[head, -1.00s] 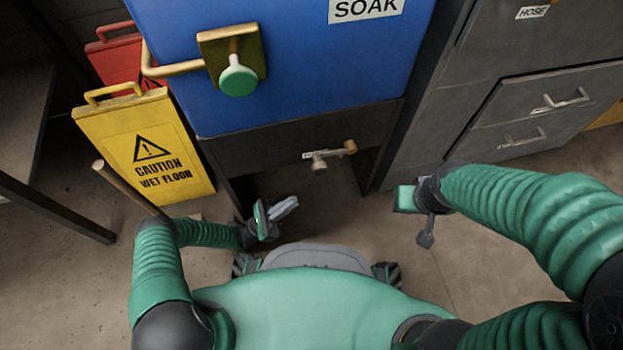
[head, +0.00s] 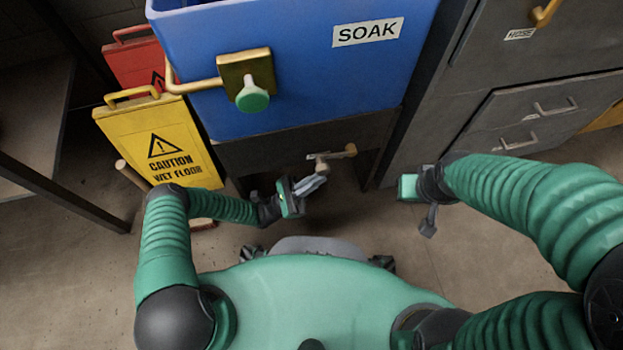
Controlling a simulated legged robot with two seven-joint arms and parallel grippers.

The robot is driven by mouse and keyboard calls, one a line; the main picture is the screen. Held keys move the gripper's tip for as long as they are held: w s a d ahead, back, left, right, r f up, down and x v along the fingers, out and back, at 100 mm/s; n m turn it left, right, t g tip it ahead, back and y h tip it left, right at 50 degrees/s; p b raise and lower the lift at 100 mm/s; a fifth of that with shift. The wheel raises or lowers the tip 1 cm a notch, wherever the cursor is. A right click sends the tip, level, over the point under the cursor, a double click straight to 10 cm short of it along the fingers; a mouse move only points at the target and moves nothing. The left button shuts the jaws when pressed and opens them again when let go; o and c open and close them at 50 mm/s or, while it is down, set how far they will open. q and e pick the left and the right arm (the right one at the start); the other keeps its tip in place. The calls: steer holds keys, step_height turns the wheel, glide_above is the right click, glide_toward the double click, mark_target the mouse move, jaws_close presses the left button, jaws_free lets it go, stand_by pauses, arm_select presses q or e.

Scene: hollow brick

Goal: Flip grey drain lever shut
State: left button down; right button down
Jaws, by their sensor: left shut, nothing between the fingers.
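The drain lever (head: 323,164) sits on the dark front panel below the blue SOAK tub (head: 290,105). It has a grey stub hanging down and a brass-coloured end (head: 349,151) pointing right. My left gripper (head: 318,182) is shut and empty, its fingertips just below the grey stub in the picture. I cannot tell whether they touch it. My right gripper (head: 429,221) hangs lower right, away from the lever, over the floor; its jaws are too small to read.
A gold bracket with a green knob (head: 252,98) is on the tub's front. Yellow (head: 160,145) and red (head: 134,62) folding signs stand at the left. A grey HOSE cabinet with drawers (head: 545,110) stands right. A dark table (head: 60,190) is far left.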

arm_select(q)
steer(key=shift+r, duration=0.25)
steer(key=r+y+p, duration=0.1)
steer(key=p, duration=0.2)
steer(key=shift+a+r+g+p, duration=0.1)
steer(key=shift+a+g+p, duration=0.1)
steer(key=shift+g+p, duration=0.15)
steer(key=v, duration=0.7)
steer(key=shift+s+a+p, duration=0.15)
steer(key=shift+a+p, duration=0.1)
steer(key=shift+p, duration=0.15)
